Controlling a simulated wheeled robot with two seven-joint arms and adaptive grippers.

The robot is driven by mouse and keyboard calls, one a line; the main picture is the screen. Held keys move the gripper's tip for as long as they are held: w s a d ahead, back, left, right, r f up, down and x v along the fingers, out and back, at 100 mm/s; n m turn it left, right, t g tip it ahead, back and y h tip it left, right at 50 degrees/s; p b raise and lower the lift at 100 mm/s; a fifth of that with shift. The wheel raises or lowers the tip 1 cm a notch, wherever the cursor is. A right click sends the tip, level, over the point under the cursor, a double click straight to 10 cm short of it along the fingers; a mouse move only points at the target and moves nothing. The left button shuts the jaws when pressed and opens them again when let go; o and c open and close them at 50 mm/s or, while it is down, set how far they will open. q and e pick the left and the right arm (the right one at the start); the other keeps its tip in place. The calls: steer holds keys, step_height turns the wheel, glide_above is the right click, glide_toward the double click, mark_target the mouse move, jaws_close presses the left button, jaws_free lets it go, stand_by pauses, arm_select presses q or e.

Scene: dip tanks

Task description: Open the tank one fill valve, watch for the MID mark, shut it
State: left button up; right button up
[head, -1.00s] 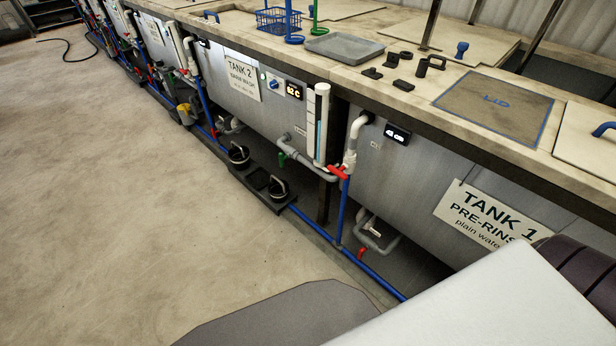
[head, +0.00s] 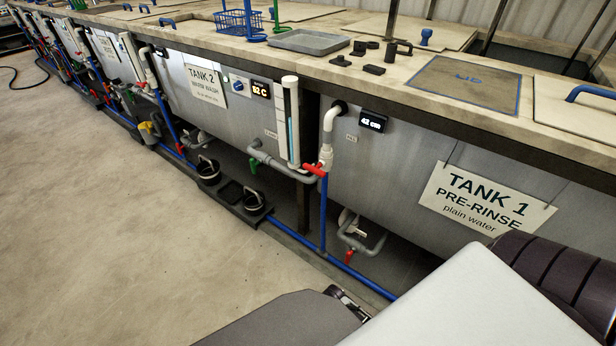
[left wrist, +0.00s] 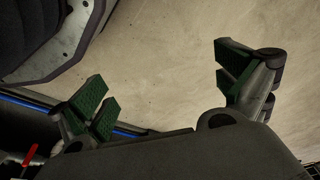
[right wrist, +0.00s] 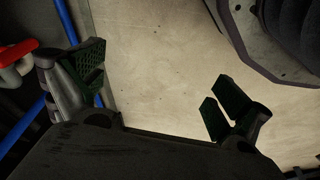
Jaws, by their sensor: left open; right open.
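The fill valve of tank one, a red handle (head: 315,170), sits on a blue upright pipe under a white elbow that enters the tank front. The tank 1 sign (head: 485,198) reads PRE-RINSE, and the display (head: 372,121) beside the elbow appears to read 42 cm. No MID mark is readable. My left gripper (left wrist: 165,85) is open and empty over bare floor; a red handle (left wrist: 31,155) shows at lower left of its view. My right gripper (right wrist: 158,85) is open and empty; a red handle (right wrist: 16,55) lies outside its left finger. Neither gripper's fingertips show clearly in the head view.
A lower red valve (head: 349,256) sits near the floor under tank one. A white upright gauge (head: 290,120) and grey pipe stand left of the fill valve. Black pots (head: 209,172) sit on a floor tray. A blue pipe runs along the floor; the floor at left is clear.

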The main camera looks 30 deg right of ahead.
arm_select(q)
steer(key=w+d+r+t+h+b, duration=0.1)
steer(key=w+d+r+t+b, duration=0.35)
steer(key=b, duration=1.15)
arm_select(e)
steer(key=w+d+r+m+t+h, duration=0.1)
steer(key=w+d+r+m+h, duration=0.45)
steer(key=w, duration=0.35)
steer(key=w+d+r+m+t+h, duration=0.1)
steer(key=w+d+r+m+h, duration=0.3)
steer(key=w+d+r+h, duration=0.4)
arm_select(q)
steer(key=s+d+f+h+b, duration=0.1)
steer(key=s+d+f+h, duration=0.1)
steer(key=s+d+f, duration=0.1)
steer(key=shift+d+f+n+g+h, duration=0.3)
steer(key=shift+d+f+g+h, duration=0.1)
steer(key=shift+d, duration=0.45)
arm_select(e)
steer(key=w+a+r+m+t+h, duration=0.2)
steer(key=w+a+r+m+h, duration=0.1)
steer(key=w+r, duration=0.3)
steer(key=w+a+r+m+t+h, duration=0.2)
steer(key=w+r, duration=0.4)
steer(key=r, duration=0.3)
steer(key=shift+w+a+m+h, duration=0.15)
steer(key=shift+a+m+h, duration=0.3)
steer(key=shift+a+h, duration=0.7)
